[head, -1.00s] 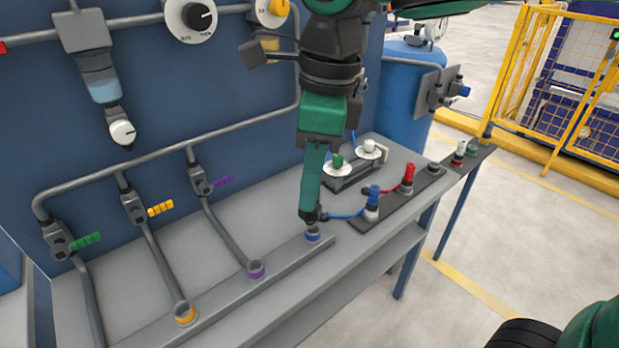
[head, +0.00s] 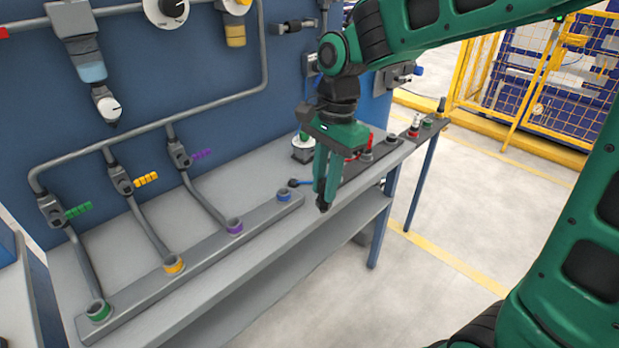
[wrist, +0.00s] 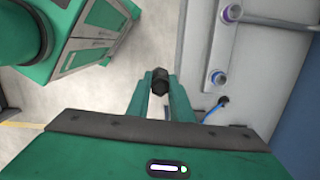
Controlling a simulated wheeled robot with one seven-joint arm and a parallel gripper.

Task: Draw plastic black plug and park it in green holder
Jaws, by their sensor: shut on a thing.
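My gripper (head: 322,192) is shut on the black plug (head: 322,205), which pokes out below the fingertips. In the head view it hangs to the right of the rail, over the bench's front edge. The wrist view shows the plug (wrist: 160,82) end-on between the fingers. The green holder (head: 98,310) is a green-ringed socket at the near left end of the grey rail.
The purple holder (head: 234,226) and yellow holder (head: 174,263) sit between them on the grey rail (head: 205,247). Pipes with coloured-handled valves rise behind. A dark strip with red connectors (head: 366,153) lies at the far right. Floor is clear before the bench.

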